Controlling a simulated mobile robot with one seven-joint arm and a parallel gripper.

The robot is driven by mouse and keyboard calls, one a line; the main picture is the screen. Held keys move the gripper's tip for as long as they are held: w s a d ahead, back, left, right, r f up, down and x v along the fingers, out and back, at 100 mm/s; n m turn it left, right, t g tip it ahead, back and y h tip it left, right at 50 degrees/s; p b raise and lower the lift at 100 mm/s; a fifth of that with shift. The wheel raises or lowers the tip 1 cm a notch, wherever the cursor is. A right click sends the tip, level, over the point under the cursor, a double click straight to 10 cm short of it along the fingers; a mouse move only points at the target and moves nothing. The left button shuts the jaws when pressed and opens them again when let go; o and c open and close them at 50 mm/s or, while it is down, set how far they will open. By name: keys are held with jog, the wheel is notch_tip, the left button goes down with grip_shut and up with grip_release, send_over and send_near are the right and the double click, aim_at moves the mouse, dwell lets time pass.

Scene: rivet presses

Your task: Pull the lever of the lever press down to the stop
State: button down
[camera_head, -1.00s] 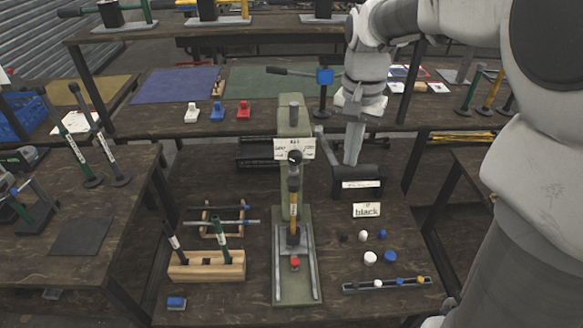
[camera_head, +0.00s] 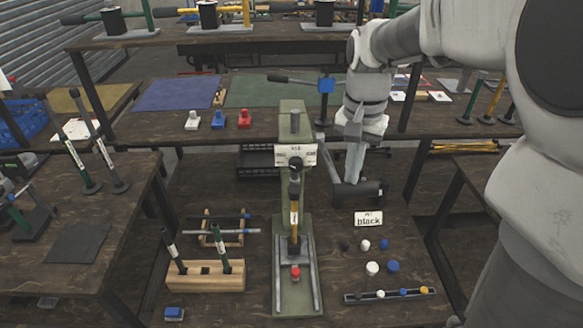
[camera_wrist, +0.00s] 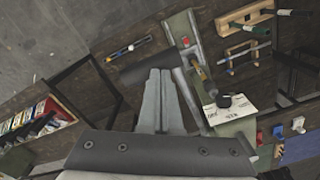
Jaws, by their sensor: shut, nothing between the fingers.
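The lever press (camera_head: 292,125) is a green column on a green base, with a white label sheet (camera_head: 295,155) on its front. Its ram (camera_head: 294,220) stands above a small red piece (camera_head: 295,272) on the base. The lever runs from the press's right side to a thick black handle (camera_head: 372,190). In the wrist view the black handle (camera_wrist: 140,66) lies right at my fingertips, with a grey rod joining it to the press. My gripper (camera_head: 352,180) is shut and empty, overlapping the handle's middle; it also shows in the wrist view (camera_wrist: 160,75). Contact is hard to confirm.
Right of the press lie several small caps, a "black" card (camera_head: 368,219) and a slotted rail (camera_head: 390,295). A shelf (camera_head: 240,128) with coloured pieces crosses behind the press.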

aim_at(350, 195)
jog(key=shift+s+f+b, duration=0.25)
jog(key=shift+f+b, duration=0.45)
jog(key=shift+f, duration=0.6)
jog(key=shift+s+f+b, duration=0.2)
jog(key=shift+f+b, duration=0.9)
jog(key=shift+f, duration=0.5)
jog(key=shift+f+b, duration=0.95)
jog(key=shift+f, duration=0.75)
